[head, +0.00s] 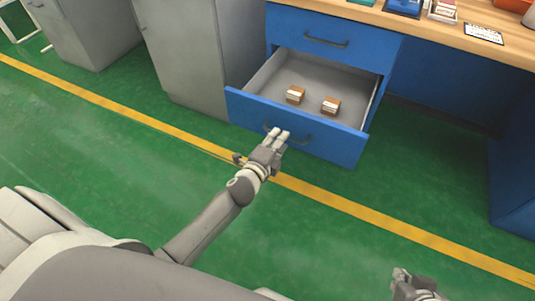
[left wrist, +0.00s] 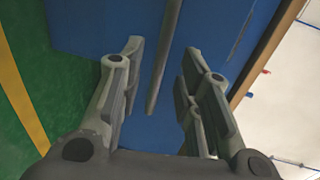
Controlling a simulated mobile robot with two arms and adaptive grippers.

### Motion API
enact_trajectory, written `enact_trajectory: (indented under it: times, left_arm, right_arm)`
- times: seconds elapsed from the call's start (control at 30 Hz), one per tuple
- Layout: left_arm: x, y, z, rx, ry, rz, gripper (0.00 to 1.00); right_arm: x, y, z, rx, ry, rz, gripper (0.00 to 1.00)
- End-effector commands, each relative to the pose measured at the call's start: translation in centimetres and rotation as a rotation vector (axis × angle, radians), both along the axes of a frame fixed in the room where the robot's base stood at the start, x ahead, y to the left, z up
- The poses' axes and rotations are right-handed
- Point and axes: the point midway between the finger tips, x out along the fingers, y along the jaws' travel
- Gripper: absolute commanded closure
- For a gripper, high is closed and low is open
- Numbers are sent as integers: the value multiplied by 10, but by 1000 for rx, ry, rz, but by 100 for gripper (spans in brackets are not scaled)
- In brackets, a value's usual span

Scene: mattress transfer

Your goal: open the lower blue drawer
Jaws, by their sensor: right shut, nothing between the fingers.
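The lower blue drawer (head: 318,138) is pulled well out of the cabinet, its grey inside showing. Its dark bar handle (head: 305,139) is partly hidden by my left gripper (head: 277,137), which is at the left part of the drawer front. In the left wrist view, the fingers of my left gripper (left wrist: 162,80) are apart. The handle (left wrist: 166,50) shows between them, with a gap on each side, against the blue drawer front. I cannot tell how deep the handle sits between the fingers. My right gripper (head: 412,280) is shut and empty at the bottom right, over the floor.
Two small brown-and-white boxes (head: 295,94) (head: 331,104) lie in the open drawer. The upper blue drawer (head: 330,38) is closed beneath a wooden worktop (head: 470,40) with several items. Grey cabinets (head: 185,50) stand to the left. The green floor (head: 330,235) in front is clear.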

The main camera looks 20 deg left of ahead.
Motion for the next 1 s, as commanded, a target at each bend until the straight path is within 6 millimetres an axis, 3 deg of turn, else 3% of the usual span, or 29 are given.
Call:
enact_trajectory:
  times: [0.2,0.43,0.63,1.0]
  left_arm:
    - [-41,1,7,0,3,0,68]
    - [-71,3,13,0,2,1,68]
    - [-82,3,16,0,1,1,68]
    - [-83,3,17,0,1,1,68]
  right_arm:
    - [0,0,0,0,-1,0,100]
    - [0,0,0,0,-1,0,100]
    - [0,0,0,-1,-1,-1,100]
    - [0,0,0,0,-2,0,100]
